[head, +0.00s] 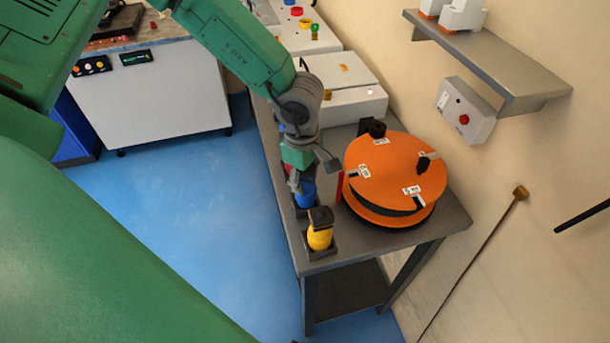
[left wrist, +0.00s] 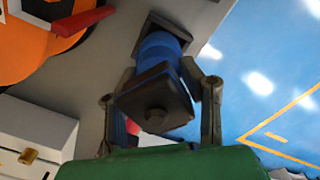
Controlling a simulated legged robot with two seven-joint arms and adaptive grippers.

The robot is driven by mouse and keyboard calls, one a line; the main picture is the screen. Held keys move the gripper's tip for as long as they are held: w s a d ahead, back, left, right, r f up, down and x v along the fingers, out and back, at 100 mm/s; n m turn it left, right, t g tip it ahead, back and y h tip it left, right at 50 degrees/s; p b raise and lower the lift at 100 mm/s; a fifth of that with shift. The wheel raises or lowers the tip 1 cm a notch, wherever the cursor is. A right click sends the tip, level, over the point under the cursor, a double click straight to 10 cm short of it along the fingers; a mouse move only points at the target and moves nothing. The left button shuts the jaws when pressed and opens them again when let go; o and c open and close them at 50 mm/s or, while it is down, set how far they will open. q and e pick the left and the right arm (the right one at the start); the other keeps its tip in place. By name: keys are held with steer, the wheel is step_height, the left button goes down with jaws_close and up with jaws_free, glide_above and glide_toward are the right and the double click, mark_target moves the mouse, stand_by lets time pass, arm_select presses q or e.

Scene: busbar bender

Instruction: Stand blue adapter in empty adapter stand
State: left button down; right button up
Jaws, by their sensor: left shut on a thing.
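The blue adapter (head: 306,194) is upright at the left edge of the metal table, below my left gripper (head: 298,180). In the left wrist view the blue adapter (left wrist: 160,47) has a dark square cap facing the camera. My left gripper (left wrist: 160,108) is shut on it, one finger on each side. A dark square stand (left wrist: 167,24) shows at the adapter's far end; I cannot tell if the adapter is fully seated in it. A yellow adapter (head: 319,238) with a dark cap stands in a dark stand (head: 320,252) nearer the table's front. My right gripper is not in view.
A large orange disc (head: 395,170) with dark knobs takes up the table's right side. White boxes (head: 345,92) stand behind it. A wall shelf (head: 490,60) and a control box with a red button (head: 466,112) are at the right. Blue floor lies left of the table.

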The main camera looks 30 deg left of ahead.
arm_select(q)
steer(key=shift+f, duration=0.65)
steer(key=c, duration=1)
jaws_free()
steer(key=shift+o, duration=0.2)
steer(key=shift+r, duration=0.2)
steer(key=r, duration=1.1)
steer(key=shift+a+r, duration=0.2)
steer(key=shift+s, duration=0.1)
